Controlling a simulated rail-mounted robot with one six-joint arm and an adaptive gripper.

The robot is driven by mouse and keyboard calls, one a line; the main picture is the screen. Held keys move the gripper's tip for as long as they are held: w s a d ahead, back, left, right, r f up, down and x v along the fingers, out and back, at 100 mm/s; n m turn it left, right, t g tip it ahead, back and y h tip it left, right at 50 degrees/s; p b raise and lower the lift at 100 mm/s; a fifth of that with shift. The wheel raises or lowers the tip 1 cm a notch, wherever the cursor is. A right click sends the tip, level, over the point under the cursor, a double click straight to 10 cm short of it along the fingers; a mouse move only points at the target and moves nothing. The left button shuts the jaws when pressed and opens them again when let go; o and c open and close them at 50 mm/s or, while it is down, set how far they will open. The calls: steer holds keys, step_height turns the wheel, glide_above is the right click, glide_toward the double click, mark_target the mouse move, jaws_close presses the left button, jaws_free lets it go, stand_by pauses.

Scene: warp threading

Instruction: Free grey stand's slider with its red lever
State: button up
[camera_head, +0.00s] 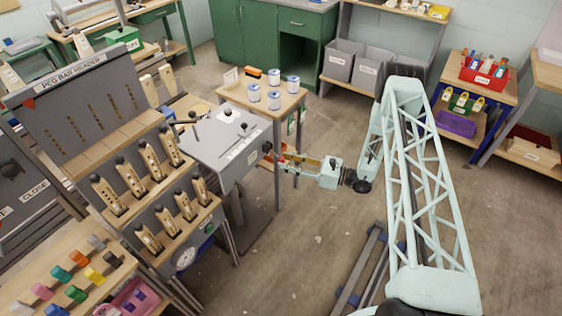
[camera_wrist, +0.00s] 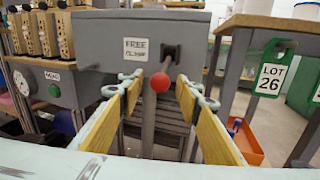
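The grey stand (camera_head: 205,150) is a box on legs with a sloped top in the middle of the head view; its side (camera_wrist: 100,42) fills the top of the wrist view. A lever with a red ball knob (camera_wrist: 160,82) sticks out of a dark slot on that side, beside a label (camera_wrist: 136,49) reading FREE above a second, less clear word. My gripper (camera_wrist: 160,92) is open, with one yellow-padded finger on each side of the knob. I see no contact, and cannot tell how deep the knob sits. In the head view my gripper (camera_head: 283,161) is close to the stand's right side. The slider is not clearly identifiable.
A small wooden table (camera_head: 258,96) with several white-and-blue spools stands behind the stand. A green LOT 26 tag (camera_wrist: 270,78) and an orange bin (camera_wrist: 245,143) are at the wrist view's right. A peg board rack (camera_head: 90,115) stands left.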

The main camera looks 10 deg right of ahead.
mark_target(274, 154)
steer(key=shift+x, duration=1.3)
steer(key=shift+c, duration=0.3)
jaws_close()
